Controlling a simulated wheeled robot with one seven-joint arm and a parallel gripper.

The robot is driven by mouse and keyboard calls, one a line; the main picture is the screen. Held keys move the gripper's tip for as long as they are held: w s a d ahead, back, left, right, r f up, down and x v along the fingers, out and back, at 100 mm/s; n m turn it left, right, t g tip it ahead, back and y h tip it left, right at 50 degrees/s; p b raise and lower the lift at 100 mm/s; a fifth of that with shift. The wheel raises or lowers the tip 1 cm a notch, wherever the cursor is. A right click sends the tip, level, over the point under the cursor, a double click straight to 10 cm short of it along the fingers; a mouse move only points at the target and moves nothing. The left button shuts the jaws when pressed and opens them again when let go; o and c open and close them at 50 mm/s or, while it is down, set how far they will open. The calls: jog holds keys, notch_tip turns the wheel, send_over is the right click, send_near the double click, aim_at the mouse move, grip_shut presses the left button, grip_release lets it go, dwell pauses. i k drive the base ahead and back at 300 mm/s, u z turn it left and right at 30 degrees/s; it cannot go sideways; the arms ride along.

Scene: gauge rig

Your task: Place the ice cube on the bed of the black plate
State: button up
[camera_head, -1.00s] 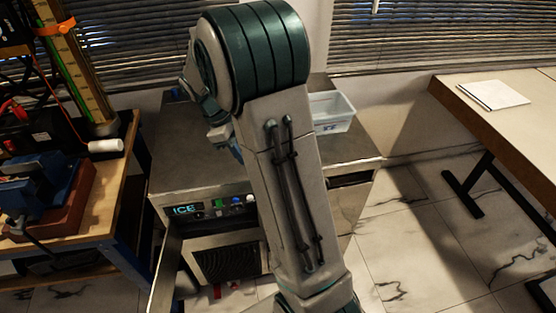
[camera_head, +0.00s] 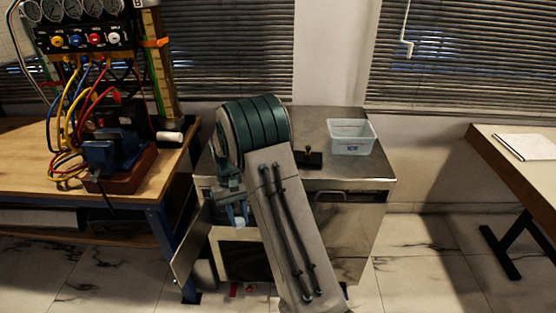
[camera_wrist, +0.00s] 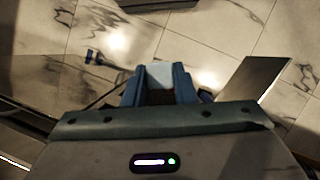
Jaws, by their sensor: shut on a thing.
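My gripper (camera_head: 238,214) is in front of the steel ice machine (camera_head: 350,185), to the left of my forearm, pointing down. In the wrist view its two blue fingers (camera_wrist: 159,85) are shut on a pale, translucent ice cube (camera_wrist: 160,72). In the head view the cube is small and partly hidden by the fingers. The gripper is above the floor, away from any surface. I cannot clearly pick out the black plate; a small dark block (camera_head: 308,159) on top of the machine is too unclear to name.
A wooden bench (camera_head: 30,147) at left holds a gauge panel (camera_head: 75,38), coloured hoses and a blue vise-like device (camera_head: 112,154). The machine's metal door (camera_head: 190,246) hangs open. A clear bin (camera_head: 352,138) is on the machine. A table (camera_head: 510,165) stands at right.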

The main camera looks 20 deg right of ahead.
aim_at(298, 155)
jog(key=u, duration=1)
jog(key=k, duration=0.95)
jog(key=z, duration=1.2)
jog(key=i, duration=0.6)
jog(key=z, duration=0.05)
